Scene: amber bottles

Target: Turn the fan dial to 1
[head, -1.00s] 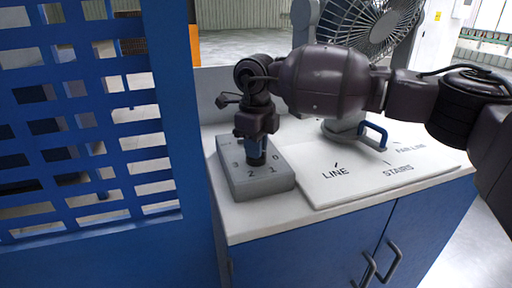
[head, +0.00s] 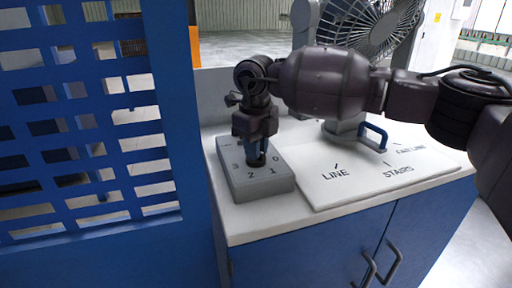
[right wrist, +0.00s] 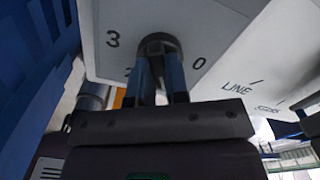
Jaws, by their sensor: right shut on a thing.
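The fan dial is a dark round knob (head: 257,160) on top of a grey box (head: 262,185) marked 3, 2, 1 and 0. The box stands on the left of a white counter. My right gripper (head: 256,154) points down from above with its blue fingers shut on the knob. In the right wrist view the two fingers (right wrist: 160,92) are around the knob (right wrist: 159,46), with 3 and 0 readable on either side. The gripper hides part of the markings, and I cannot tell which number the dial points to. My left gripper is not in view.
A grey fan (head: 362,28) stands at the back of the counter. A white panel (head: 350,187) labelled LINE and STAIRS, with a blue handle (head: 374,134), lies right of the box. A blue slatted panel (head: 85,215) rises close on the left.

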